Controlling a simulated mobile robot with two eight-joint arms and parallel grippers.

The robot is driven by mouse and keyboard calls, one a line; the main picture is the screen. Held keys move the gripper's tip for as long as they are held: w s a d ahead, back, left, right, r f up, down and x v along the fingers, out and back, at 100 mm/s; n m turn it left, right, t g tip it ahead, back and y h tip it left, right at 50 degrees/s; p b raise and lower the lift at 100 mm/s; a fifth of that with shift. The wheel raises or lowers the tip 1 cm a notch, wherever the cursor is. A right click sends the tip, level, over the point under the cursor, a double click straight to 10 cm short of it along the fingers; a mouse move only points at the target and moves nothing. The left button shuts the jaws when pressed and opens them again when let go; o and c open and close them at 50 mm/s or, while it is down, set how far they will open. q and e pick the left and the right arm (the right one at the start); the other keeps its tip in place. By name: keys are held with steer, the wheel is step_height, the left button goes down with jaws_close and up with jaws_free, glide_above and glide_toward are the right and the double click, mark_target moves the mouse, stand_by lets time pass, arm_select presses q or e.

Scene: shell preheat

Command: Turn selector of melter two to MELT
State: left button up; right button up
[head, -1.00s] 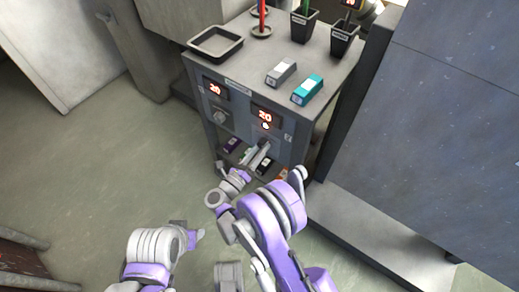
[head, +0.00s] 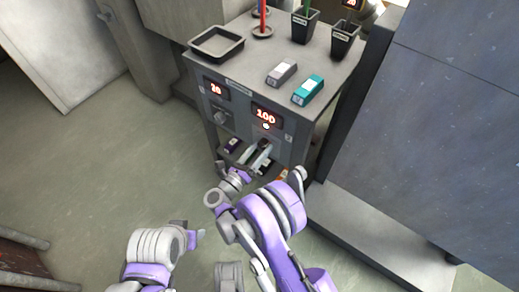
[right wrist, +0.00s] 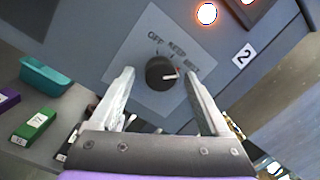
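The dark round selector knob of melter two (right wrist: 160,73) sits on a grey plate lettered OFF, KEEP and MELT, beside a "2" label. Its light pointer points right, toward the MELT side. My right gripper (right wrist: 160,80) is open, its two fingers apart on either side of the knob in the picture; I see no finger closed on it. In the head view my right gripper (head: 261,152) is at the front panel, hiding the knob. The display above it (head: 265,115) reads 100, with a lit lamp below. My left arm is at lower left; its finger state is unclear.
The left-hand display (head: 216,90) reads 20, above another knob (head: 221,116). A black tray (head: 215,43), a grey box (head: 281,73), a teal box (head: 308,90) and dark pots stand on top. Small boxes lie on a shelf below. A large dark cabinet (head: 440,120) stands right.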

steer(key=r+p+v, duration=0.1)
steer(key=v, duration=0.6)
steer(key=shift+s+f, duration=0.25)
steer(key=shift+f, duration=0.3)
steer(key=shift+a, duration=0.15)
